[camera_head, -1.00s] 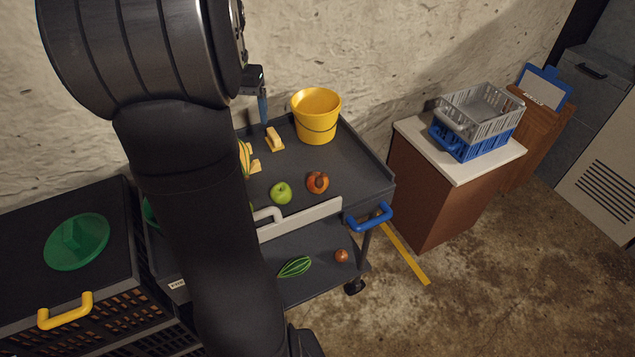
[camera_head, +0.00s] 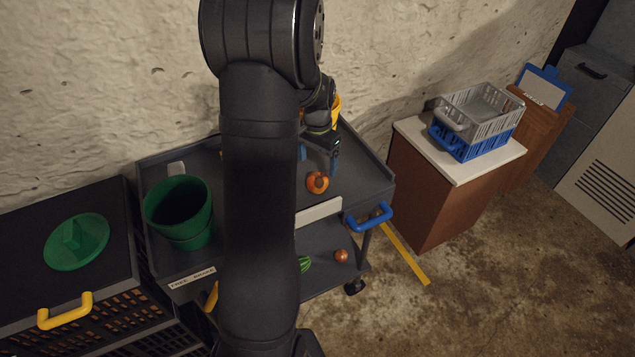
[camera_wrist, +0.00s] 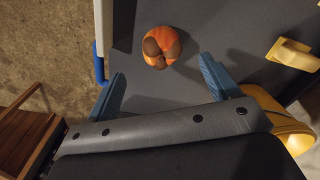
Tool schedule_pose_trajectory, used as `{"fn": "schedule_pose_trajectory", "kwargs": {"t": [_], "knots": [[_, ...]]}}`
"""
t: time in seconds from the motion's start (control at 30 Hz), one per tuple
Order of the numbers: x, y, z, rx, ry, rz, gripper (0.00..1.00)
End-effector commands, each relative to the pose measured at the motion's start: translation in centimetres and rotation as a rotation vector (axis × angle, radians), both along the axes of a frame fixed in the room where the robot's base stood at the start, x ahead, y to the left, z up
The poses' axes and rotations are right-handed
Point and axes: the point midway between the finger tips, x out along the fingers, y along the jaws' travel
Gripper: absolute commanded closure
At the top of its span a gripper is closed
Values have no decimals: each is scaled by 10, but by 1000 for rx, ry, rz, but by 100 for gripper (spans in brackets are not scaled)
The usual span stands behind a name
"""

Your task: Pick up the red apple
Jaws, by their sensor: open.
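A round orange-red fruit with brown patches (camera_head: 317,183), the only reddish one on the cart top, lies near its front right edge. I cannot tell for sure that it is the red apple. It also shows in the wrist view (camera_wrist: 161,47), just beyond the space between my fingertips. My gripper (camera_head: 319,158) is above and slightly behind the fruit, apart from it. In the wrist view my gripper (camera_wrist: 165,85) has its two blue fingers wide apart with nothing between them. The green apple is hidden behind my arm.
The yellow bucket (camera_wrist: 278,115) stands close beside my right finger in the wrist view. A yellow block (camera_wrist: 293,54) lies on the cart. A green bucket (camera_head: 181,213) stands at the cart's left. A blue handle (camera_head: 368,218) juts from the front right corner.

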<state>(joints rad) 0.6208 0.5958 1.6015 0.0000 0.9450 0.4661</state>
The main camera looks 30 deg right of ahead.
Motion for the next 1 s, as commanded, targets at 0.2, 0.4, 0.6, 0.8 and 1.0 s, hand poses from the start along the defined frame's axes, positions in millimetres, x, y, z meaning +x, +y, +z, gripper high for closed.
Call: {"fn": "schedule_pose_trajectory", "kwargs": {"t": [0.2, 0.4, 0.6, 0.8, 1.0], "knots": [[0, 0, -27, 1, 0, 1, 19], [1, 0, -43, 2, 2, 1, 19], [2, -1, -72, 1, 2, 1, 19], [3, -1, -82, 0, -1, 1, 19], [3, -1, -81, 0, -1, 1, 27]]}}
